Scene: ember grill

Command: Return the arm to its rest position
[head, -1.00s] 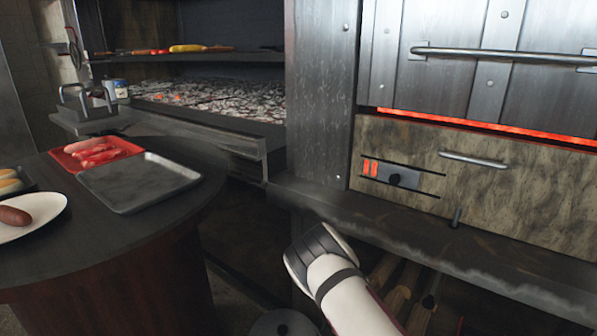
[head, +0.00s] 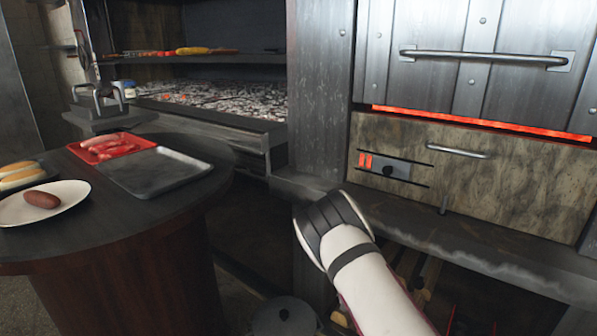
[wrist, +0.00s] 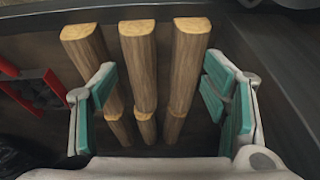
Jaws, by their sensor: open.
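My gripper (wrist: 162,105) shows in the wrist view with its two teal-padded fingers spread wide apart and nothing between them touching the pads. Beyond the fingers, several wooden logs (wrist: 138,65) lie side by side on a dark surface. In the head view my white arm reaches up from the bottom edge to a dark wrist part in front of the grill's ledge. The gripper's fingers are hidden in that view.
The grill's metal ledge (head: 470,245) runs close beside my arm. A lidded pot (head: 284,318) is low at the bottom.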

